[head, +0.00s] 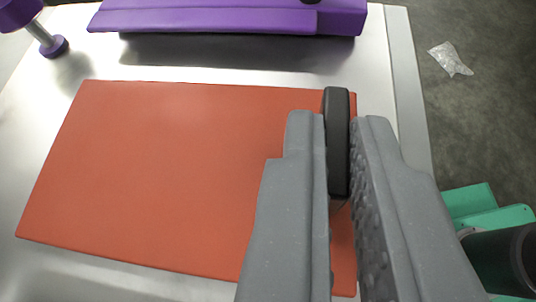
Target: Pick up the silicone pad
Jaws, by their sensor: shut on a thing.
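A wide flat orange-red pad (170,170) lies on a pale metal table. My gripper (338,118) reaches in from the lower right, over the right edge of this pad. Its two grey fingers are shut on a dark rounded slab (337,135), which stands upright between them, seen edge-on. The slab's far end sticks out past the fingertips; its lower part is hidden between the fingers. Whether the slab touches the red pad below, I cannot tell. Nothing in view is labelled, so which of the two is the silicone pad is not clear.
A purple bar-shaped device (230,20) stands along the back of the table (90,275). A purple and silver post (47,40) is at the back left. Crumpled clear film (450,58) lies on the grey floor, and green and black parts (480,205) show at right.

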